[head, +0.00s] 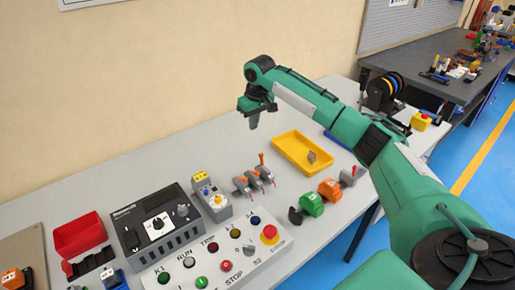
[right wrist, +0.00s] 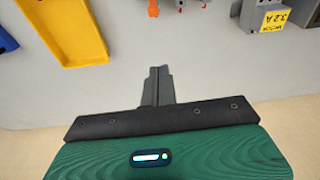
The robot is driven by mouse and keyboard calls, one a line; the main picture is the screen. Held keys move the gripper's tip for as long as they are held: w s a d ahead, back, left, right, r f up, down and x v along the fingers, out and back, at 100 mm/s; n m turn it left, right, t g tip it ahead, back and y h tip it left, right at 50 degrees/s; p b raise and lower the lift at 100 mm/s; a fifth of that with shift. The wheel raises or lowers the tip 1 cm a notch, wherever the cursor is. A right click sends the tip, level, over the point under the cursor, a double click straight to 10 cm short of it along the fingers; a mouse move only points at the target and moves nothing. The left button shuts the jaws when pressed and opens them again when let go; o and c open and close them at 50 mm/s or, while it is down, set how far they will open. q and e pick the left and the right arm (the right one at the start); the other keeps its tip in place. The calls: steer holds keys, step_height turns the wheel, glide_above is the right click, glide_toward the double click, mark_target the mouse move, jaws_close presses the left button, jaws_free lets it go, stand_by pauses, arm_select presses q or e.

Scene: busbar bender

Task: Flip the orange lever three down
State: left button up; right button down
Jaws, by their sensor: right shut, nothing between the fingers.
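A row of small grey lever units (head: 254,181) with orange-red handles stands on the light table, behind the long button panel. The handle at the right end of the row (head: 261,158) stands upright; the others look lower. I cannot read any numbers on them. In the right wrist view an orange handle (right wrist: 153,8) shows at the top edge, with the grey units cut off beside it. My right gripper (head: 254,121) is shut and empty, raised above the table behind the levers and apart from them. Its closed fingers also show in the right wrist view (right wrist: 157,85). My left gripper is out of view.
A yellow tray (head: 284,143) lies right of the levers. A grey unit with a yellow top (head: 211,197) stands left of them. The button panel (head: 210,258) is in front, with green and orange connectors (head: 312,204) to the right. The table's back strip is clear.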

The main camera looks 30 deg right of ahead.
mark_target(262, 159)
steer(key=shift+f, duration=0.1)
